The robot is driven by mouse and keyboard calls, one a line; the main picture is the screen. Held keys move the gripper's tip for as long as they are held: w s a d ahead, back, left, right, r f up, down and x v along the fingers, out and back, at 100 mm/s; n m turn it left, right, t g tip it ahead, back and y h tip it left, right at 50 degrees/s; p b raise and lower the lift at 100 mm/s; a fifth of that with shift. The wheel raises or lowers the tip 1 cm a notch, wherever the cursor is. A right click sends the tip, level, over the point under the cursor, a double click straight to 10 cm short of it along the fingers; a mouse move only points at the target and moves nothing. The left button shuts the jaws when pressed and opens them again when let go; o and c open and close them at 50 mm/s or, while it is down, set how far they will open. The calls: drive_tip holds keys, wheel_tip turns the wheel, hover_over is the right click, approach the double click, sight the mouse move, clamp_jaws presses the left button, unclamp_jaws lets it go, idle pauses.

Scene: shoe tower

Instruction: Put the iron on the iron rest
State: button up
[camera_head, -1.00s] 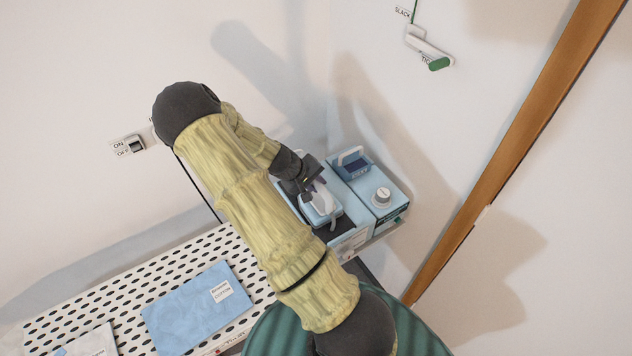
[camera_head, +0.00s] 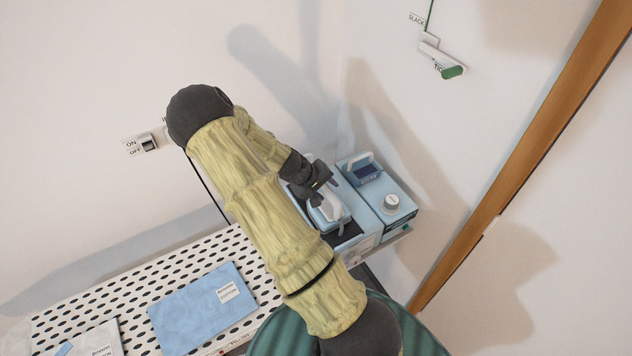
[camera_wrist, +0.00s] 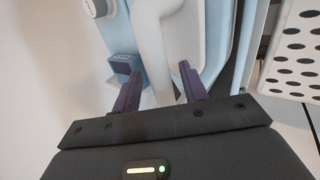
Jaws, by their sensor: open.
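The iron (camera_head: 332,212), light blue with a white handle, sits on the dark top of a light blue stand, the iron rest (camera_head: 346,235), in the head view. My gripper (camera_head: 318,188) is at the iron's handle, and my arm hides part of the iron. In the wrist view, my gripper (camera_wrist: 160,72) is open, with its two purple fingers apart on either side of the white handle of the iron (camera_wrist: 153,40). I cannot tell whether either finger touches the handle.
A light blue control unit (camera_head: 372,193) with a screen and knob stands right beside the rest. A perforated white board (camera_head: 100,300) with a blue folded cloth (camera_head: 203,308) lies at lower left. A wall switch (camera_head: 140,145) is at left; walls close in behind and right.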

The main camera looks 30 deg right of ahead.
drive_tip(key=b+v, duration=0.3)
drive_tip(key=v, duration=0.9)
drive_tip(key=shift+b, duration=0.4)
drive_tip(key=s+a+r+t+y, duration=0.1)
drive_tip(key=s+a+r+y, duration=0.1)
drive_tip(key=s+a, duration=0.4)
drive_tip(key=s+a+r+t+y, duration=0.2)
drive_tip(key=s+a, duration=0.4)
drive_tip(key=a, duration=0.4)
drive_tip(key=r+y, duration=0.1)
drive_tip(key=y, duration=0.1)
drive_tip(key=shift+s+r+n+y, duration=0.2)
drive_tip(key=shift+r+n+y, duration=0.1)
drive_tip(key=shift+y, duration=0.1)
drive_tip(key=shift+d, duration=0.1)
